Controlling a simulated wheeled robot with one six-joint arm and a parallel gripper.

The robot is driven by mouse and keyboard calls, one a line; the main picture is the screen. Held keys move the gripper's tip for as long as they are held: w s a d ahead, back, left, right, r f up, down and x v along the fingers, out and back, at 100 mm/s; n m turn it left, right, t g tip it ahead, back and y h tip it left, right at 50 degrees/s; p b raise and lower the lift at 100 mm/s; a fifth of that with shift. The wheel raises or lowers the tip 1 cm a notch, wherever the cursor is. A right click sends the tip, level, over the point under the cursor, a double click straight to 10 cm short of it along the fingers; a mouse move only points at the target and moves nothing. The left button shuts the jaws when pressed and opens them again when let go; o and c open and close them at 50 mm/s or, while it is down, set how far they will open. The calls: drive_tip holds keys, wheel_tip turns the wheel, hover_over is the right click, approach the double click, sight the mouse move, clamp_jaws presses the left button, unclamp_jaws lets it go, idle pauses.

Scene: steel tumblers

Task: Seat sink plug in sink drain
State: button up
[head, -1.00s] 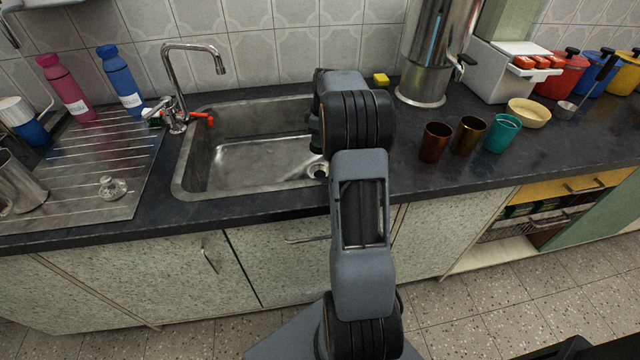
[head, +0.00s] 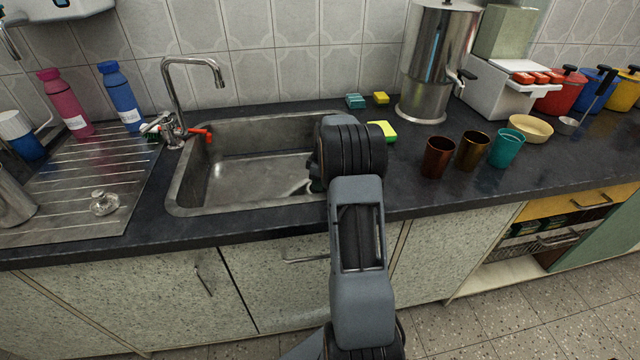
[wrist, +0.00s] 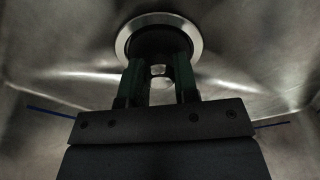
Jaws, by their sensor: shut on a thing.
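My gripper (wrist: 158,84) points down into the steel sink (head: 240,178) in the wrist view. Its two green-edged fingers are shut on the small pale knob of the sink plug (wrist: 158,70). The bright ring of the sink drain (wrist: 124,42) surrounds a dark round area just beyond the fingertips. The plug's dark body seems to lie within that ring, but I cannot tell if it is seated or just above. In the head view my arm hides the gripper, the plug and most of the drain.
A chrome tap (head: 178,95) with a red lever stands at the sink's back left. Sponges (head: 382,130) lie right of the sink. Three tumblers (head: 437,157) and a steel urn (head: 432,65) stand further right. A glass stopper-like object (head: 104,202) sits on the drainboard (head: 85,185).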

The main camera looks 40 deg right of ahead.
drive_tip(key=shift+f, duration=0.15)
drive_tip(key=shift+f, duration=0.15)
drive_tip(key=o, duration=0.9)
drive_tip(key=r+p, duration=0.1)
drive_tip(key=r, duration=0.3)
drive_tip(key=r+p, duration=0.1)
drive_tip(key=r, duration=0.3)
drive_tip(key=s+d+r, duration=0.1)
drive_tip(key=r, duration=0.3)
drive_tip(key=shift+r+p, duration=0.2)
drive_tip(key=shift+p, duration=0.2)
